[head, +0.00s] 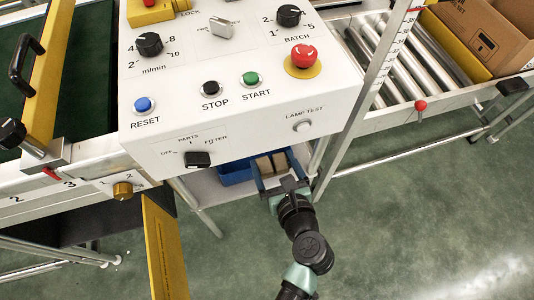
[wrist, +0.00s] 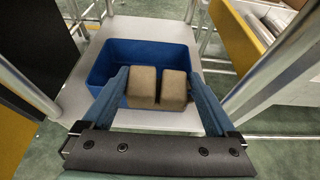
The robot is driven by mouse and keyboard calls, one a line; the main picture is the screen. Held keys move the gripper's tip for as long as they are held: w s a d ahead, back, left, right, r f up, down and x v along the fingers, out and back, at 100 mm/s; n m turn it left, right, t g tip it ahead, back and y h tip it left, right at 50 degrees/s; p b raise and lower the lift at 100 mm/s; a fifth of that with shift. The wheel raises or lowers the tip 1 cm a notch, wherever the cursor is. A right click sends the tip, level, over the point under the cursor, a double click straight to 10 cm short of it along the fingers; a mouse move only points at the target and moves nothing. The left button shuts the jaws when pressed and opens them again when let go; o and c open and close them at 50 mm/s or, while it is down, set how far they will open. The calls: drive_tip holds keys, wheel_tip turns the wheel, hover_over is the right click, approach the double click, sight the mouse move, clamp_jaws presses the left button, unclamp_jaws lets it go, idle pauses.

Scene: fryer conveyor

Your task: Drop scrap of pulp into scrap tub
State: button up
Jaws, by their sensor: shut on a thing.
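The scrap of pulp (wrist: 143,88) shows as two brown, rounded blocks side by side with a narrow gap. I cannot tell whether they are joined underneath. My gripper (wrist: 158,80) is shut on the scrap, one blue-grey finger against each outer side. In the head view the scrap (head: 264,166) sits between the fingers of my gripper (head: 273,168), just below the control box. The blue scrap tub (wrist: 103,66) is open-topped and stands beyond and below the scrap, which covers part of it. In the head view only part of the tub (head: 235,174) shows under the box.
The tub stands on a light shelf (wrist: 147,119) between metal legs. The white control box (head: 240,125) hangs close above my gripper. A roller conveyor (head: 385,60) with a cardboard box (head: 490,35) is at right. Green floor at lower right is clear.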

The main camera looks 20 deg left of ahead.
drive_tip(key=b+x, duration=0.1)
drive_tip(key=x, duration=0.2)
drive_tip(key=f+b+x, duration=0.1)
drive_tip(key=b+x, duration=0.1)
drive_tip(key=shift+w+f, duration=0.1)
drive_tip(key=shift+f, duration=0.2)
drive_tip(key=shift+f, duration=0.1)
drive_tip(key=o, duration=0.9)
drive_tip(key=shift+f, duration=0.1)
drive_tip(key=shift+o, duration=0.2)
drive_tip(key=p, duration=0.5)
approach(276, 173)
drive_tip(key=x, duration=0.5)
drive_tip(key=shift+w+f, duration=0.1)
drive_tip(key=shift+f, duration=0.05)
drive_tip(key=shift+b, duration=0.3)
